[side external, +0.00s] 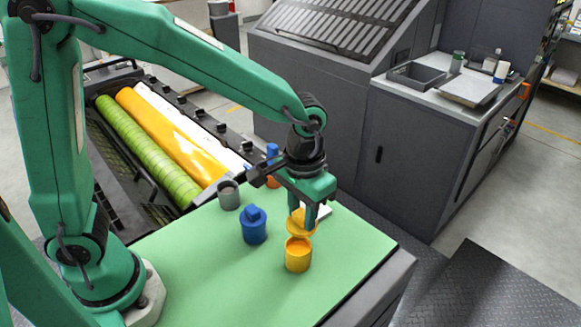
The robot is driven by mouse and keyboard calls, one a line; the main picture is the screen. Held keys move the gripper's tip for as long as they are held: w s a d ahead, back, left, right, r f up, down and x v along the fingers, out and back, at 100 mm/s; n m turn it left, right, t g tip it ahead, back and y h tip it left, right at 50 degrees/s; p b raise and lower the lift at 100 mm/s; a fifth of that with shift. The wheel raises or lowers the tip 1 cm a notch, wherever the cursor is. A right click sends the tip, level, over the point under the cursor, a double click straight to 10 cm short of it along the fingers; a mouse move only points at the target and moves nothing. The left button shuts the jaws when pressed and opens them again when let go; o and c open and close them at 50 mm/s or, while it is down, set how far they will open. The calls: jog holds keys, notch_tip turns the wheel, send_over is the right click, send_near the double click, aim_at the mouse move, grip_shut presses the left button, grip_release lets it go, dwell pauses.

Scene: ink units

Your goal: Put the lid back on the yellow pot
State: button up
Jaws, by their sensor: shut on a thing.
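The yellow pot (298,259) stands upright and open on the green table mat, with orange-yellow ink showing at its top. My gripper (303,214) points down above it and is shut on the yellow lid (300,226). The lid is just above the pot's mouth and looks slightly tilted. A narrow gap seems to show between lid and rim, but I cannot tell exactly how well they line up. My fingers hide part of the lid.
A blue pot with its lid on (254,228) stands left of the yellow pot. A grey pot (229,196) is farther back. A white item (323,212) lies partly hidden behind my gripper. The green mat (200,270) is clear at front left.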

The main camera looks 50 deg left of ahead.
aim_at(299, 232)
jog(key=shift+s+a, duration=0.1)
jog(key=shift+a, duration=0.25)
jog(key=shift+f, duration=0.1)
jog(key=shift+f, duration=3.1)
jog(key=shift+f, duration=0.15)
dwell(0.5)
jog(key=o, duration=1.5)
